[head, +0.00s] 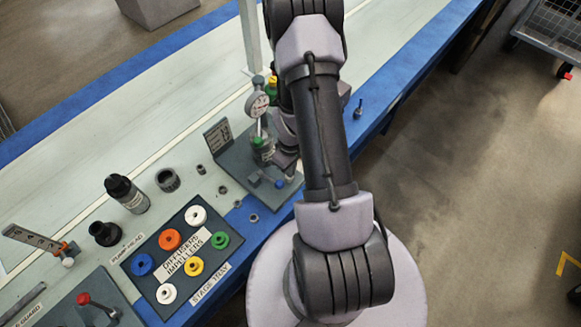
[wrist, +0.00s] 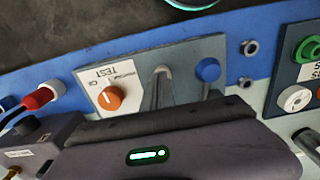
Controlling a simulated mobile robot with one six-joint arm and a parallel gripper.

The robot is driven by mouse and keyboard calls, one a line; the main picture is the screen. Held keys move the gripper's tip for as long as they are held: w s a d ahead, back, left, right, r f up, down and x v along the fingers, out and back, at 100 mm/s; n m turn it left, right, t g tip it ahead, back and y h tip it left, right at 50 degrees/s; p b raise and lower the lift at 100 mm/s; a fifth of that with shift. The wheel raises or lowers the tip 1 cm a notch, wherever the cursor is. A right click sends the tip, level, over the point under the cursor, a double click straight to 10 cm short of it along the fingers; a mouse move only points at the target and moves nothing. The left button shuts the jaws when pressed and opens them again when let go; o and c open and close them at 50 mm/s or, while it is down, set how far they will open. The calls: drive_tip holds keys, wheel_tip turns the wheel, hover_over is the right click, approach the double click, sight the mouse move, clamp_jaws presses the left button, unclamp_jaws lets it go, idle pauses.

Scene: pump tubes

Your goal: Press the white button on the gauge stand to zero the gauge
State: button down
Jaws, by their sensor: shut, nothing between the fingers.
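The gauge stand shows in the head view as a grey base plate (head: 240,172) with a round white-faced dial gauge (head: 257,105) upright above it. My gripper (head: 287,158) is close beside the stand, on its right, partly hidden by my arm. It is shut with nothing held. In the wrist view, my dark gripper body fills the bottom, and I cannot clearly make out the fingertips.
A dark tray (head: 175,225) of coloured rings lies left of the stand. A black-capped bottle (head: 127,194) and a dark ring (head: 168,180) stand behind it. The pale bench at upper left is clear.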

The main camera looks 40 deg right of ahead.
wheel_tip(320, 180, down, 2)
drive_tip(key=shift+s+f+b, duration=0.1)
drive_tip(key=shift+f+b, duration=0.15)
drive_tip(key=shift+b, duration=0.9)
drive_tip(key=shift+s+a+r, duration=0.1)
drive_tip(key=shift+s+a, duration=0.1)
wheel_tip(320, 180, up, 14)
drive_tip(key=p, duration=0.7)
drive_tip(key=shift+w+d+r, duration=0.15)
drive_tip(key=shift+w+d, duration=0.1)
drive_tip(key=shift+w, duration=0.1)
idle(0.4)
